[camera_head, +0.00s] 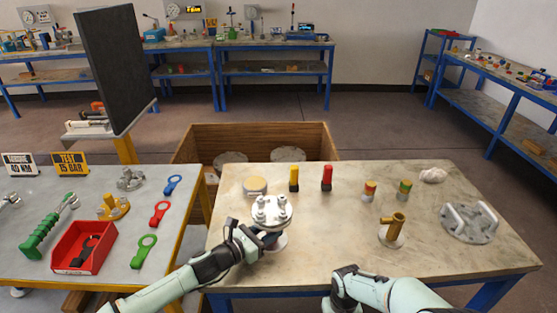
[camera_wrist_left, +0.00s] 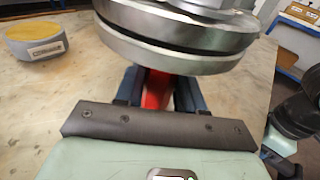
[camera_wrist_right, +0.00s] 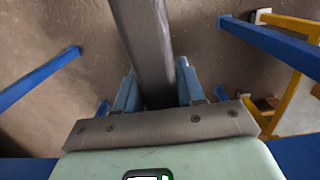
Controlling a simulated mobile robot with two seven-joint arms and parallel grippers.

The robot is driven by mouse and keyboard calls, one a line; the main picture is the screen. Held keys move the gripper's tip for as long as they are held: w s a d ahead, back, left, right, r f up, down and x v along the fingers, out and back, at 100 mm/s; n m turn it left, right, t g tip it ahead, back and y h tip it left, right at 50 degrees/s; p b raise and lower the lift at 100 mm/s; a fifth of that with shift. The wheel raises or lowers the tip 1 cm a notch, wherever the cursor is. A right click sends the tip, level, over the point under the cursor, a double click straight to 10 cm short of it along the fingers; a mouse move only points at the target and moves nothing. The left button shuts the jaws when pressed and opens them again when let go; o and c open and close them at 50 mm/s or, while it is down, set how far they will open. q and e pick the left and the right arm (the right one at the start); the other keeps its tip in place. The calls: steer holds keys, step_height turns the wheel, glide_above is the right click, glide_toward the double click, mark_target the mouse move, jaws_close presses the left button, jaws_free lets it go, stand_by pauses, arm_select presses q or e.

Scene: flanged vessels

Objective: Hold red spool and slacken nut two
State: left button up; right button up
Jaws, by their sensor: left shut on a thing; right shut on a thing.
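The flanged vessel (camera_head: 272,212) stands on the near-left part of the stone-topped table, with several silvery nuts on its round top flange. In the left wrist view its double flange (camera_wrist_left: 180,45) fills the top, and the red spool (camera_wrist_left: 156,92) shows below it. My left gripper (camera_head: 264,237) is shut on the red spool, one finger on each side. Which nut is number two cannot be told. My right gripper (camera_head: 345,283) is below the table's front edge. In the right wrist view it is shut on a grey bar (camera_wrist_right: 145,45), whose far end is out of frame.
The stone-topped table (camera_head: 330,250) also bears a brass fitting (camera_head: 393,230), a handled grey flange (camera_head: 470,222), yellow (camera_head: 294,178) and red (camera_head: 327,178) cylinders and a round block (camera_wrist_left: 36,40). The left table holds a red bin (camera_head: 83,247) and ring-ended tools. The table's front middle is clear.

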arm_select(q)
steer(key=o, duration=1)
steer(key=shift+a, duration=0.15)
